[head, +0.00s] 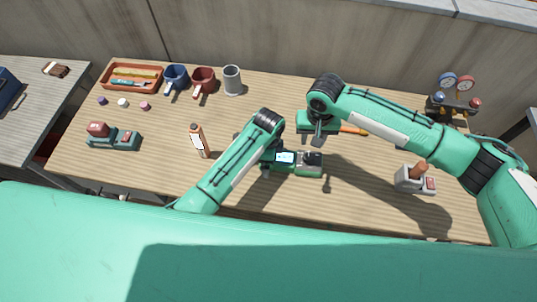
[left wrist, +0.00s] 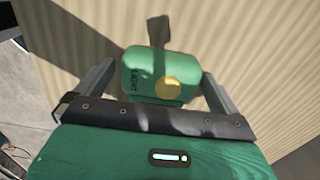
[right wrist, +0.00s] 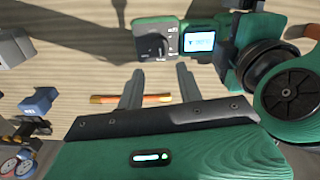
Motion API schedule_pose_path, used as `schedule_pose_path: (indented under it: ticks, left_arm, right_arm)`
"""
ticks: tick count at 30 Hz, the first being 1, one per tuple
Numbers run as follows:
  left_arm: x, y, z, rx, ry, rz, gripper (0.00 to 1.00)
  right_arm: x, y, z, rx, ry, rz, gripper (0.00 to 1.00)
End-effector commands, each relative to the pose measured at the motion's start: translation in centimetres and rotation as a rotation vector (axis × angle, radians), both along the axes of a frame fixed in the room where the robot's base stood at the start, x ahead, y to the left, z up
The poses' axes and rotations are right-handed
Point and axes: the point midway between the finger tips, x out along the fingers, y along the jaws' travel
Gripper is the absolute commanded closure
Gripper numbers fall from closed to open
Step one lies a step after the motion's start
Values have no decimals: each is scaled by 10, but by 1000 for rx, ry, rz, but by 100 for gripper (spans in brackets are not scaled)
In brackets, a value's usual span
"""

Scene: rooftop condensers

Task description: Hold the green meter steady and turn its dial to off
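The green meter (head: 310,171) lies on the wooden bench, with a lit screen (right wrist: 200,41) and a black dial (right wrist: 155,47) on a dark face. The dial's pointer is too small to read. My left gripper (left wrist: 158,82) is at the meter's screen end. Its fingers stand either side of a green part (left wrist: 145,62) with a yellow button marked LIGHT, with narrow gaps showing. My right gripper (right wrist: 158,82) is open and empty, beside the meter on its far side in the head view, apart from the dial.
An orange-handled tool (head: 353,130) lies near my right gripper. An orange bottle (head: 197,142) stands left of my left arm. A grey device (head: 406,180) sits at right, gauges (head: 457,83) at back right. Cups (head: 203,78), a tray (head: 107,83) and another green device (head: 123,140) are at left.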

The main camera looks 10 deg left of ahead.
Motion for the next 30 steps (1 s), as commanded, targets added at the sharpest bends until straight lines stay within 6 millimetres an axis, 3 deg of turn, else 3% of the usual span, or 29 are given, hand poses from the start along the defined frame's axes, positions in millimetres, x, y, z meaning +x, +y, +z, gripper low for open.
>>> schedule_pose_path:
  ticks: [1,9,12,24,30]
  left_arm:
    - [0,0,0,0,0,0,10]
    - [0,0,0,0,0,0,59]
    - [0,0,0,0,0,0,59]
    - [0,0,1,0,0,0,59]
    - [0,0,1,0,0,0,59]
  right_arm:
    - [0,0,0,0,0,0,64]
    - [0,0,0,0,0,0,62]
    - [0,1,1,1,0,-8,47]
    - [-1,2,21,3,1,-211,47]
    - [0,0,10,-1,2,-240,47]
